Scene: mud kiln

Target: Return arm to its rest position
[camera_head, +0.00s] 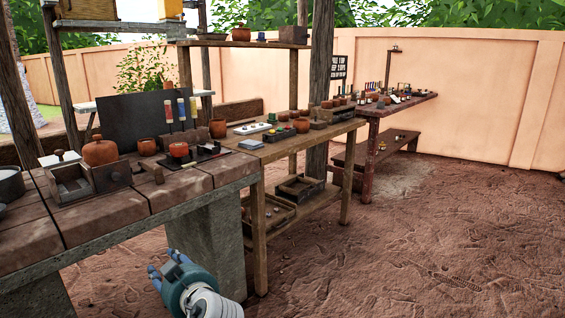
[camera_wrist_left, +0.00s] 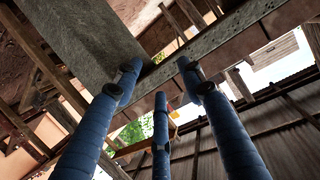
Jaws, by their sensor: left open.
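My left gripper (camera_head: 163,271) shows at the bottom of the head view, with blue fingers on a teal and white wrist. It is low, in front of the worktable (camera_head: 140,207) and its concrete support, below the level of the tabletop. In the left wrist view its blue fingers (camera_wrist_left: 160,100) are spread apart with nothing between them. The left gripper is open and empty. My right gripper is in neither view.
The worktable bears clay pots (camera_head: 100,151) and a wooden box (camera_head: 70,184). A wooden bench (camera_head: 300,146) with a lower shelf adjoins it. A dark red table (camera_head: 390,108) stands farther back. The dirt floor (camera_head: 420,240) at the right is clear.

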